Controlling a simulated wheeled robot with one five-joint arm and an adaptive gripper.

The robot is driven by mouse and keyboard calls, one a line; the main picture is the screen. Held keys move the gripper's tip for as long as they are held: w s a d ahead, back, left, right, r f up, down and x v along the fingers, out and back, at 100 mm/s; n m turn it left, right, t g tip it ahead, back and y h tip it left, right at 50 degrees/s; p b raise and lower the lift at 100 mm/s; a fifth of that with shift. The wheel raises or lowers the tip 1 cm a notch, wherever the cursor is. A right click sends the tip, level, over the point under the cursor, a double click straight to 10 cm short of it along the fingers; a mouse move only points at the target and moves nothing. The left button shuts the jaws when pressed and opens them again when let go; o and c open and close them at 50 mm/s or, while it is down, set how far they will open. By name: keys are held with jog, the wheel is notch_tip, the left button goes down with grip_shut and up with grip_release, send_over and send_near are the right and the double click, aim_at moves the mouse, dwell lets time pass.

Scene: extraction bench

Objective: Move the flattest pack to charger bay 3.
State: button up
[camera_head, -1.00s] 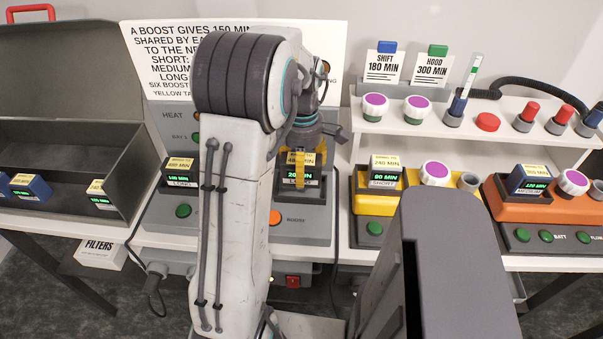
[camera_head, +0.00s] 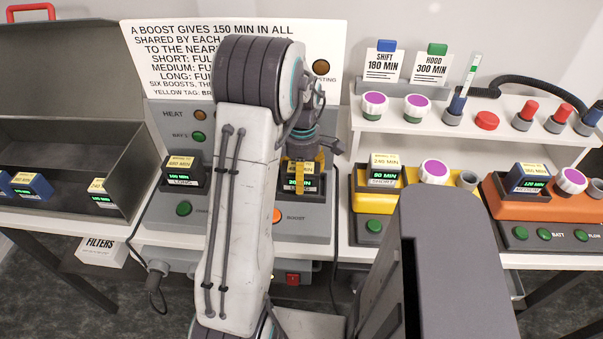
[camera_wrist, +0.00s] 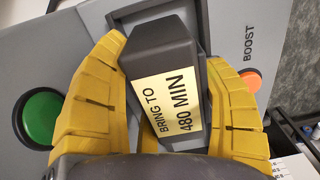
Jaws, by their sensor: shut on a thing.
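A dark pack (camera_head: 297,184) with a green display sits in the right slot of the grey charger (camera_head: 318,225). Its yellow tag reads "BRING TO 480 MIN" in the wrist view (camera_wrist: 168,100). My gripper (camera_head: 303,165) is above the slot, its yellow fingers shut on both sides of this pack; they also show in the wrist view (camera_wrist: 165,95). The pack still appears seated in the slot. A dark LONG pack (camera_head: 180,177) stands in the charger's left slot. My arm hides part of the charger and sign.
A SHORT pack (camera_head: 384,175) reading 90 MIN sits in a yellow unit (camera_head: 411,207). A MEDIUM pack (camera_head: 529,180) reading 120 MIN sits in an orange unit (camera_head: 560,207). An open grey case (camera_head: 75,130) at left holds several packs. A shelf with knobs (camera_head: 450,110) stands behind.

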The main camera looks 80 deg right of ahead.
jog(key=shift+f, duration=0.1)
jog(key=o, duration=1.3)
notch_tip(320, 180, up, 12)
jog(key=shift+d+f, duration=0.1)
jog(key=shift+f, duration=0.1)
jog(key=shift+r, duration=0.35)
